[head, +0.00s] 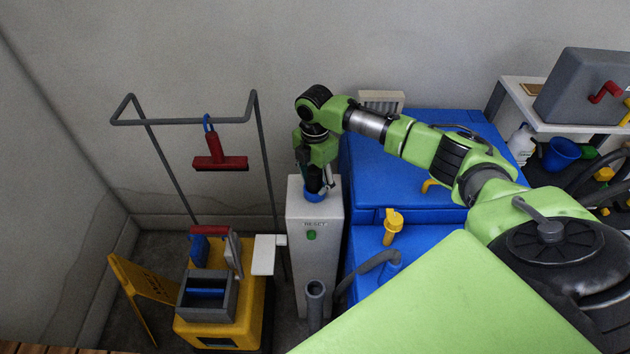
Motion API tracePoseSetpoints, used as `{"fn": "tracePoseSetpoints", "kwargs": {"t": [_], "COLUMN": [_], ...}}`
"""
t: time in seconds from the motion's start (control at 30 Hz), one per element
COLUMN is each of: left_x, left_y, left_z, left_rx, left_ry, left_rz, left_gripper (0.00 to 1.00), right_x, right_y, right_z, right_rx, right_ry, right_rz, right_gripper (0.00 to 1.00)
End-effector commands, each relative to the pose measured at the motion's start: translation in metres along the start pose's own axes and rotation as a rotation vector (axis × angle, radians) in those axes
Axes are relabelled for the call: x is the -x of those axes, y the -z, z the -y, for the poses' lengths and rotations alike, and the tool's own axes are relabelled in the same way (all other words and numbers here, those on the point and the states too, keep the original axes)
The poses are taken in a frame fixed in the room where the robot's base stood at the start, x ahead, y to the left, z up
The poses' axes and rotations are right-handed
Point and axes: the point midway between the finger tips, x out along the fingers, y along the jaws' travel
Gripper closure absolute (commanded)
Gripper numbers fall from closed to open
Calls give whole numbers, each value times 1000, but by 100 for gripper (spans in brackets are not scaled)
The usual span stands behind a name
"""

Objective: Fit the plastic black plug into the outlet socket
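My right gripper (315,184) points down over the top of a white pedestal (314,250) with a green button on its front. Its fingertips are at a blue round piece (314,197) on the pedestal's top, which looks like the outlet socket. Something dark shows between the fingers; it may be the black plug, but it is too small and shadowed to be sure. I cannot tell whether the fingers are closed on it or how far it sits in the blue piece. My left gripper is not in view.
A blue machine (404,160) with a yellow handle (393,221) stands right of the pedestal. A yellow mop bucket cart (218,328) and a yellow floor sign (146,285) are at the left. A red squeegee (219,162) hangs from a grey rack (180,122). A white shelf (512,92) stands right.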

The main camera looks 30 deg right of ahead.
Motion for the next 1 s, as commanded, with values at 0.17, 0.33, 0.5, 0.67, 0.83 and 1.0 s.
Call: {"fn": "tracePoseSetpoints", "kwargs": {"t": [0.17, 0.33, 0.5, 0.67, 0.83, 1.0], "left_x": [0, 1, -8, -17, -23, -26], "left_y": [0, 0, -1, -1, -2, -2], "left_z": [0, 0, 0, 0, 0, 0], "left_rx": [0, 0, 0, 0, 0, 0], "left_ry": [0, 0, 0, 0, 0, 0], "left_rz": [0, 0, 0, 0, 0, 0], "left_gripper": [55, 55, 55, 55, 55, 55], "right_x": [-5, 5, 35, 74, 108, 126], "right_y": [2, 2, 1, 0, 0, 0], "right_z": [5, 4, 1, 0, 0, 0], "right_rx": [3, 3, 2, 1, 1, 0], "right_ry": [15, 12, 4, 1, 0, 2], "right_rz": [-4, -3, -2, 0, -1, -2], "right_gripper": [55, 55, 55, 55, 55, 55]}}
